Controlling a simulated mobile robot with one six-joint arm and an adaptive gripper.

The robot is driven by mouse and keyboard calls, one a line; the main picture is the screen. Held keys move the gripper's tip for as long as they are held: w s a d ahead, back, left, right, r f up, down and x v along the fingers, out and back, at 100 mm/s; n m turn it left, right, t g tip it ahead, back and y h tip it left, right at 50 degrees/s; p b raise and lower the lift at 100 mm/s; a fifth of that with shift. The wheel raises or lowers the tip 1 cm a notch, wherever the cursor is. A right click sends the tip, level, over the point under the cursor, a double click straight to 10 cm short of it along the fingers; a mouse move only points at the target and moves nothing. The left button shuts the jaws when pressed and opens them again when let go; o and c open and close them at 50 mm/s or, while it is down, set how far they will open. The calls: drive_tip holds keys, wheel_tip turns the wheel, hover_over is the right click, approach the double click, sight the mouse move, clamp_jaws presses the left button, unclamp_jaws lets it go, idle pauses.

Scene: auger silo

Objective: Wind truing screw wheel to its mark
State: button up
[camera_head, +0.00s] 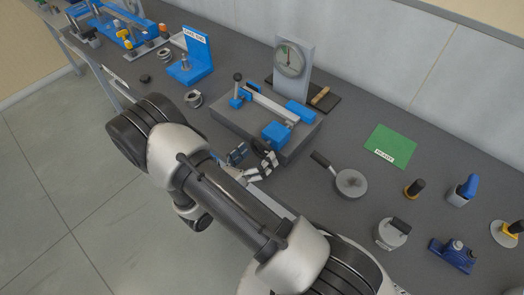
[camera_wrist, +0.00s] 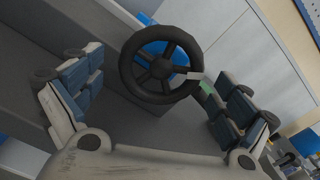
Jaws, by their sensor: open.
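The screw wheel (camera_wrist: 160,68) is a black, spoked handwheel, seen nearly face-on in the wrist view. It sits on the near side of a grey block fixture with blue clamps (camera_head: 277,133). In the head view the wheel (camera_head: 259,146) is small, dark and partly hidden by my gripper. A pale tab (camera_wrist: 195,76) and a small green patch (camera_wrist: 207,87) show at the rim's right, by the right finger. In the head view my gripper (camera_head: 252,160) is at the fixture's front.
A dial gauge (camera_head: 289,58) stands on an upright behind the fixture. A round pan-like tool (camera_head: 351,184) and a green mat (camera_head: 390,146) lie to the right. A blue angled stand (camera_head: 196,56) and metal rings (camera_head: 194,99) are to the left. The wall runs behind the bench.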

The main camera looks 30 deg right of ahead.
drive_tip(key=shift+x, duration=1.05)
drive_tip(key=shift+c, duration=0.6)
